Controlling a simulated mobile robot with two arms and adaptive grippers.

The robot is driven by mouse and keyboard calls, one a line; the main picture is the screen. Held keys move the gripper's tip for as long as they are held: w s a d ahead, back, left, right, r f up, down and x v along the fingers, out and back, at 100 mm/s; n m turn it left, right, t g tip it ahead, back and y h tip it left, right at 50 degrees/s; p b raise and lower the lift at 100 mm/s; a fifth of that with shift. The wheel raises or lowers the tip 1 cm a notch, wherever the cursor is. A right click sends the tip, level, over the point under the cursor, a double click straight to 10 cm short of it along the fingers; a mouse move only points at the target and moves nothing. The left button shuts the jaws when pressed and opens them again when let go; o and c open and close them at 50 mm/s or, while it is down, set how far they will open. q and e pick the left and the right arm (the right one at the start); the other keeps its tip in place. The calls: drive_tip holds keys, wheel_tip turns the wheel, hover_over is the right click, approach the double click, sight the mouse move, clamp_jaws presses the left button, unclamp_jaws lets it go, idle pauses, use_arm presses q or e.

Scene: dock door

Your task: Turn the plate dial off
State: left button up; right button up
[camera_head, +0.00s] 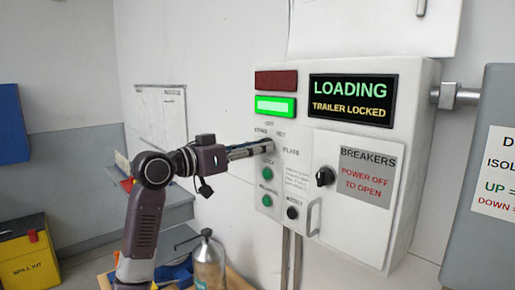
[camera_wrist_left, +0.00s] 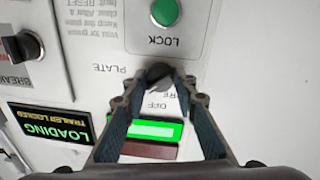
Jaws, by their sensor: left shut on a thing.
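My left gripper (camera_head: 262,148) reaches in from the left to the wall control box (camera_head: 425,130). It is shut on the plate dial, a dark round knob under the labels STORE, OFF and TEST. In the left wrist view the dial (camera_wrist_left: 159,76) sits between the fingertips, beside the upside-down word PLATE. The fingers cover part of the dial, so I cannot tell its exact setting. My right gripper is not in view.
The box has a green LOCK button (camera_head: 267,173), a lit green lamp (camera_head: 275,106), a dark red lamp (camera_head: 276,81), a LOADING / TRAILER LOCKED display (camera_head: 351,100) and a black breaker knob (camera_head: 325,176). A gas cylinder (camera_head: 208,265) stands below. A grey isolator box (camera_head: 490,240) is at right.

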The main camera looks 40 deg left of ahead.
use_arm(q)
drive_tip(key=shift+d+n+t+y+p, duration=0.15)
drive_tip(key=shift+n+p, duration=0.35)
drive_tip(key=shift+n, duration=1.9)
drive_tip(key=shift+a+n+t+y+p, duration=0.15)
drive_tip(key=shift+n+p, duration=0.35)
drive_tip(key=shift+n, duration=1.9)
drive_tip(key=shift+d, duration=0.1)
drive_tip(key=o, duration=1.2)
drive_tip(key=shift+c, duration=0.2)
